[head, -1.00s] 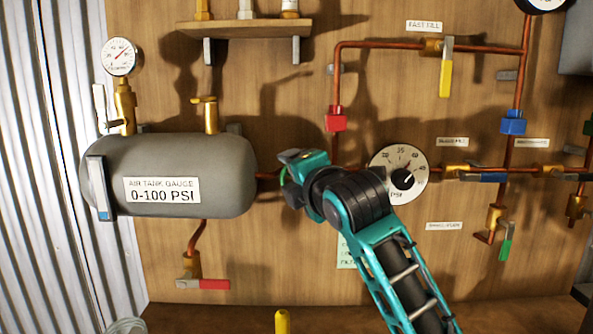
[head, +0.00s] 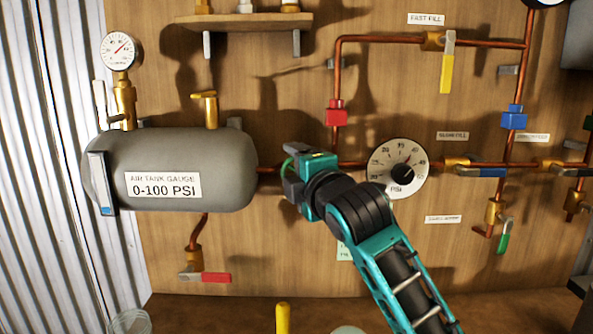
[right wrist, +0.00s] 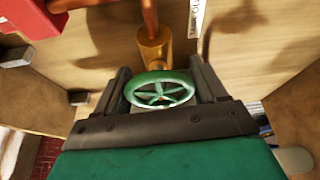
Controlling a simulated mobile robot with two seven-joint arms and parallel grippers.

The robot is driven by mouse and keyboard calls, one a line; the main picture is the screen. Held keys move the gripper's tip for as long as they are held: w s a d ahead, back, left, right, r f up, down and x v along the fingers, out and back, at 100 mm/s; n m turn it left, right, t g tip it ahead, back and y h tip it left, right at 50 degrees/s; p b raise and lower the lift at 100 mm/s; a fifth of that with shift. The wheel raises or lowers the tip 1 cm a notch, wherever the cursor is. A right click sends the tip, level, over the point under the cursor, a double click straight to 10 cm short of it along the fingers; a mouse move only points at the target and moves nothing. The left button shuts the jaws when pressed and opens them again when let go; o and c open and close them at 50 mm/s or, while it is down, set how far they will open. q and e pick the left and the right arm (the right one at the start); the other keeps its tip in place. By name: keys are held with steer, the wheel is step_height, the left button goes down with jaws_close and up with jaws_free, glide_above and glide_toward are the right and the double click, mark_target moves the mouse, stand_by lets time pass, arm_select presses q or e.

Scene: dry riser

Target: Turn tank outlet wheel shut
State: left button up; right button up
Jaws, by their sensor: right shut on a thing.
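The tank outlet wheel is a green spoked handwheel (right wrist: 160,91), seen in the right wrist view between the two dark fingers. It sits in front of a brass valve body (right wrist: 154,50) on a copper pipe, beside a label reading "TANK OU..." (right wrist: 197,18). My right gripper (right wrist: 160,88) is shut on the wheel's rim. In the head view my right gripper (head: 289,178) is just right of the grey air tank (head: 230,170) and hides most of the wheel. My left gripper is not in view.
A red-handled valve (head: 203,277) hangs below the tank. A shelf (head: 245,22) juts out above.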

steer(key=o, duration=1)
steer(key=shift+c, duration=0.2)
steer(key=shift+s+d, duration=0.1)
steer(key=v, duration=1.2)
steer(key=shift+s+b, duration=0.3)
steer(key=shift+s, duration=0.05)
